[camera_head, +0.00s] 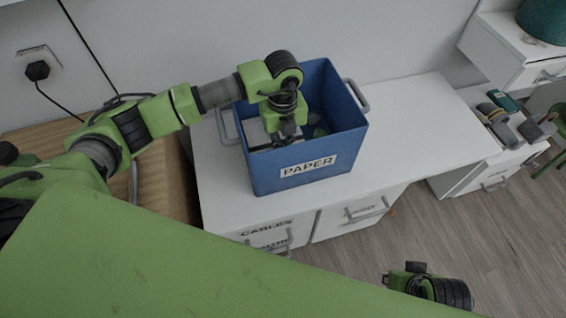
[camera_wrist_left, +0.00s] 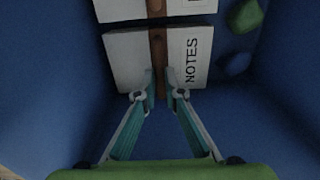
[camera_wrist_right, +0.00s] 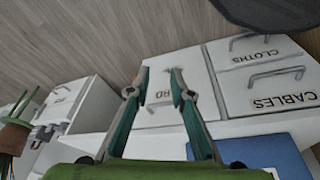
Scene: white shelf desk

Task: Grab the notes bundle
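A blue bin (camera_head: 348,153) labelled PAPER stands on the white desk. My left gripper (camera_head: 284,146) reaches down into it. In the left wrist view, two white bundles with a brown band lie in the bin. The notes bundle (camera_wrist_left: 127,58), printed NOTES, is the nearer one; the other bundle (camera_wrist_left: 122,9) lies beyond it. My left fingertips (camera_wrist_left: 159,78) are drawn close together on either side of the brown band, which shows between them. The fingertip contact is small and dark in view. My right gripper (camera_wrist_right: 160,76) is open and empty, away from the bin.
Bin walls stand close around my left gripper. Drawers labelled CABLES (camera_wrist_right: 266,90) and CLOTHS (camera_wrist_right: 250,50) are under the desk (camera_head: 412,130). The desk right of the bin is clear.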

